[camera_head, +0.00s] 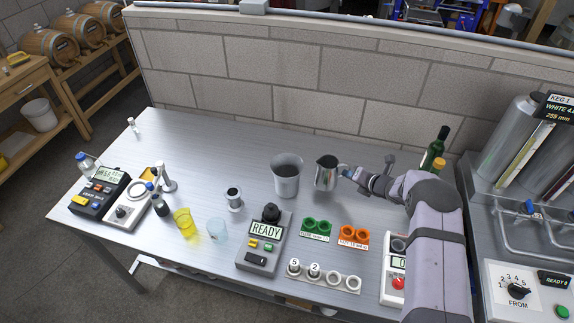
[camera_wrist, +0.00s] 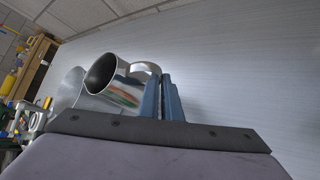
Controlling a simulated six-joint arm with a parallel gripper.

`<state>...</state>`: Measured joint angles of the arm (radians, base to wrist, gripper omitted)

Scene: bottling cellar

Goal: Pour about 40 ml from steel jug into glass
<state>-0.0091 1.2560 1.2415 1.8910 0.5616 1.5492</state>
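The steel jug (camera_head: 326,173) stands upright at the back middle of the bench, just right of a larger grey metal beaker. Its open mouth and handle show in the wrist view (camera_wrist: 116,88). My gripper (camera_head: 347,172) is at the jug's right side. In the wrist view its blue fingers (camera_wrist: 164,98) are close together on the handle. I cannot tell whether the jug's base touches the bench. A clear, pale blue glass (camera_head: 217,230) stands at the front, left of the READY device. The jug's contents are hidden.
The grey metal beaker (camera_head: 286,178) stands between jug and glass. Green (camera_head: 316,229) and orange holders (camera_head: 353,236) lie in front. A green bottle (camera_head: 434,150) stands at right.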

